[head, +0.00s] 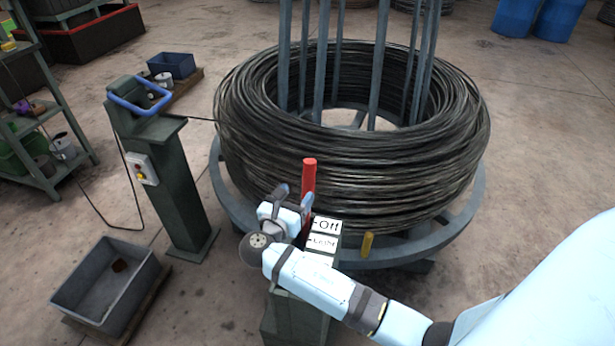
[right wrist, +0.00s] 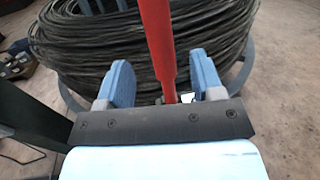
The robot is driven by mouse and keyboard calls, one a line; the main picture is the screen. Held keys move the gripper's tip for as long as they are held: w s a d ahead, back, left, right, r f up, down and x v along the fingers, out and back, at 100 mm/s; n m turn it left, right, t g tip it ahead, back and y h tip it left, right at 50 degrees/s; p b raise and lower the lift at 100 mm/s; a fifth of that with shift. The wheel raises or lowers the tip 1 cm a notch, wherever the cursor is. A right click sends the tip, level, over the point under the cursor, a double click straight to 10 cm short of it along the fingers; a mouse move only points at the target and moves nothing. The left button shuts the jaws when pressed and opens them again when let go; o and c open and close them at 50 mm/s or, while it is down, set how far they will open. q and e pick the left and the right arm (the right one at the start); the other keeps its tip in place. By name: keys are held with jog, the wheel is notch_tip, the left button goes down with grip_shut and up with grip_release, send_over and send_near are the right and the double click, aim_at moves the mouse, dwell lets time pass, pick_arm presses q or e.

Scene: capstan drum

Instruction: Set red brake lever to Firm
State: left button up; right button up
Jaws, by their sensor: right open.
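The red brake lever (head: 309,175) stands close to upright on a green post (head: 292,318), beside the top label "Off". A white label plate (head: 326,226) reads "Off", with a second, partly covered label (head: 321,243) below it. No "Firm" label shows; my right arm covers the area below. My right gripper (head: 293,193) is open at the lever, its fingers close to the shaft. In the right wrist view the lever (right wrist: 157,40) runs down between the two blue fingers (right wrist: 163,82), with a gap on both sides. My left gripper is out of view.
A large coil of dark wire (head: 350,165) on a round grey stand lies just behind the lever. A green pedestal with a blue handle (head: 140,100) and a grey bin (head: 105,285) stand to the left. A short yellow peg (head: 367,245) is right of the labels.

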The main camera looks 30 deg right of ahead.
aim_at(306, 181)
jog(key=x, duration=0.8)
jog(key=shift+w+f, duration=0.1)
jog(key=shift+c, duration=0.2)
grip_shut()
